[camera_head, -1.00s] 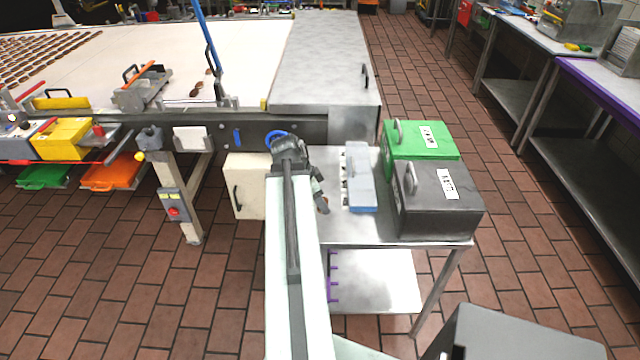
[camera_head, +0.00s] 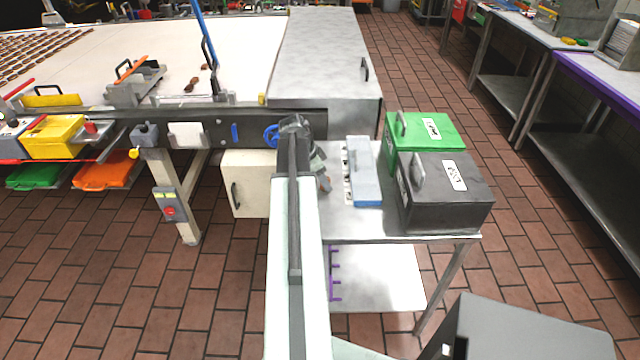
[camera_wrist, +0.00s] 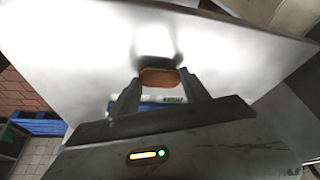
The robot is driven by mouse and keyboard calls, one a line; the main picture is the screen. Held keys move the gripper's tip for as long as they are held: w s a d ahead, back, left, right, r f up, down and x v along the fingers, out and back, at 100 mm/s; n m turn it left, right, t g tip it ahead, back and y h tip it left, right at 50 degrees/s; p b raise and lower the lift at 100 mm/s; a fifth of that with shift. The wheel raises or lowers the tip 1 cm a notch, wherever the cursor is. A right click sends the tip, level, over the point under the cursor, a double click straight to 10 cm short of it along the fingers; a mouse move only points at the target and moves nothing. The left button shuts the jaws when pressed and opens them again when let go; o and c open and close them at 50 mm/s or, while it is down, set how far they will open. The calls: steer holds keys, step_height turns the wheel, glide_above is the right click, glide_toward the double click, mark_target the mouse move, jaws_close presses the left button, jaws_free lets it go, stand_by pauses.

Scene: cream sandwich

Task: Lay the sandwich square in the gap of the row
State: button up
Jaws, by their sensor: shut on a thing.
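My gripper (camera_wrist: 160,86) is shut on the sandwich (camera_wrist: 158,76), a small brown-orange piece between its two fingertips in the wrist view. In the head view my gripper (camera_head: 323,181) is small and dark, above the left part of the steel side table (camera_head: 338,218); the sandwich cannot be made out there. A pale blue and white block (camera_head: 364,172) stands just right of the gripper, with small dark marks along its left side.
A green box (camera_head: 424,128) and a dark grey box (camera_head: 446,188) stand right of the blue block. The steel-covered conveyor (camera_head: 318,60) lies behind the table. A cream box (camera_head: 246,184) is left of my arm. Tiled floor is open at right.

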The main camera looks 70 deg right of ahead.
steer(key=shift+w+a+f, duration=0.1)
steer(key=shift+w+f, duration=0.1)
steer(key=shift+f, duration=0.25)
steer(key=o, duration=1.3)
steer(key=shift+r+p, duration=0.45)
steer(key=shift+p, duration=0.05)
steer(key=p+v, duration=1)
steer(key=v, duration=0.1)
steer(key=shift+w+a+r+p, duration=0.15)
steer(key=shift+a+r+p, duration=0.05)
steer(key=shift+p, duration=0.1)
